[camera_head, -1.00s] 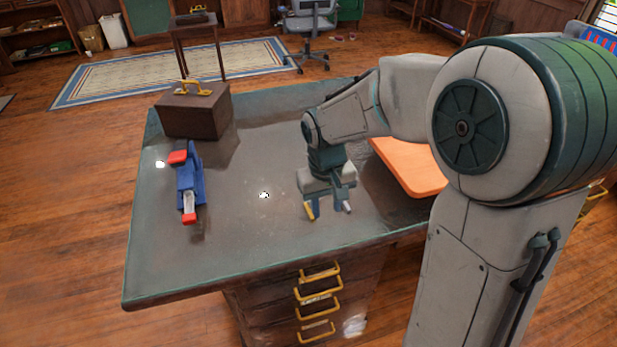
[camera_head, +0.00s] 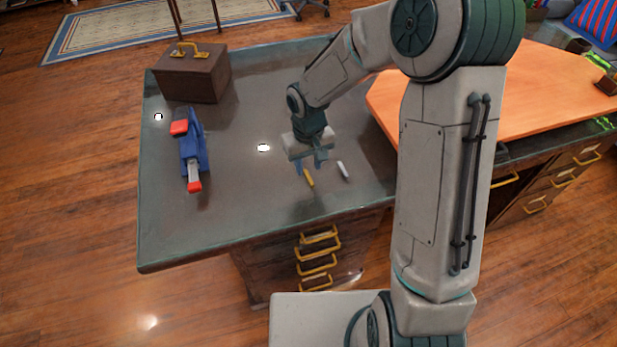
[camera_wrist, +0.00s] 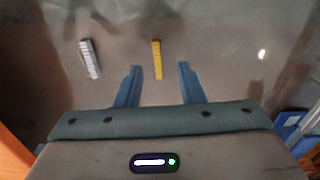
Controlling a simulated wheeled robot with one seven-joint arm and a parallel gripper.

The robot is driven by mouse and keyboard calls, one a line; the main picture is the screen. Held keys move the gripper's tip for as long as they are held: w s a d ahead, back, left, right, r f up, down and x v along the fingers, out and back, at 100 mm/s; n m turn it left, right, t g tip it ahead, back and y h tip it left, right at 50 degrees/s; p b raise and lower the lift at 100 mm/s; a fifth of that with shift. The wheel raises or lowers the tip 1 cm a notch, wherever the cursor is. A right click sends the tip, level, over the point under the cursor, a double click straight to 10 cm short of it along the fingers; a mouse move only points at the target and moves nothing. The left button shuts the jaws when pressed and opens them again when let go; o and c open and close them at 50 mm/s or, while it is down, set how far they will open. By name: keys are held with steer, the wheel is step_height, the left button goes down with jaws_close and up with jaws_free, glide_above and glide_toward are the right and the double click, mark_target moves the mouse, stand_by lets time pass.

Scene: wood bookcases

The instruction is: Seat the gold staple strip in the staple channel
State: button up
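The gold staple strip (camera_head: 308,177) lies on the dark desk top, left of a silver strip (camera_head: 342,170). In the wrist view the gold strip (camera_wrist: 157,58) is centred just beyond the gap between my fingertips, and the silver strip (camera_wrist: 88,58) is to its left. My gripper (camera_head: 309,163) is open and empty above the desk; both fingers show apart in the wrist view (camera_wrist: 158,72). The blue and red stapler (camera_head: 191,150) lies at the desk's left, with a pale metal channel (camera_head: 194,177) near its front red end. The channel's inside is too small to make out.
A brown box with a gold handle (camera_head: 193,75) stands at the desk's back left. An orange board or top (camera_head: 470,95) lies to the right of my arm. The desk surface (camera_head: 245,180) between stapler and strips is clear, apart from bright light spots.

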mark_target(311, 180)
steer(key=shift+d+f, duration=0.15)
steer(key=shift+f, duration=1.25)
steer(key=shift+d+f, duration=0.15)
steer(key=shift+f, duration=1.2)
steer(key=shift+c, duration=0.3)
jaws_close()
